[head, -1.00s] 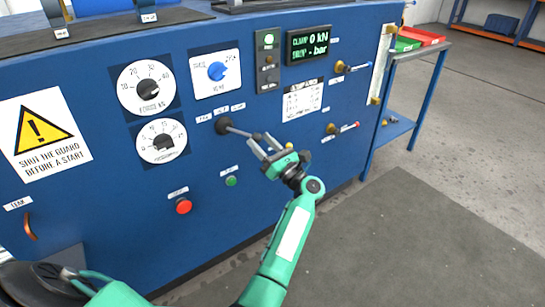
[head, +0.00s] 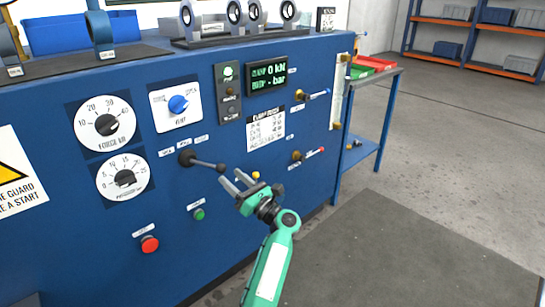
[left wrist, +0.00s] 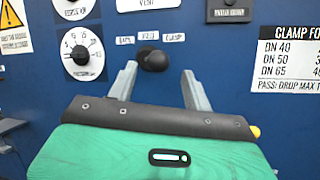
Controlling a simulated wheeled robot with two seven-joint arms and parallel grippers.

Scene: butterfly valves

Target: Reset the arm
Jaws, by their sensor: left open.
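My left gripper (head: 233,183) is open, its two grey fingers pointing at the blue panel, with nothing between them that I can make out. The black lever (head: 203,163) sticks out from the panel, its ball end just up and left of the fingertips in the head view. In the left wrist view the lever's black knob (left wrist: 155,61) shows beyond and between the open fingers (left wrist: 158,82). The gripper appears apart from the lever. My green left arm (head: 270,265) comes up from the bottom of the head view. My right gripper is not seen.
The blue panel carries two dials (head: 104,123), a blue knob (head: 178,104), a red button (head: 150,244), a green button (head: 198,214) and two small valve levers (head: 314,95) at right. A side table (head: 385,90) with red and green trays stands beyond. The floor at right is clear.

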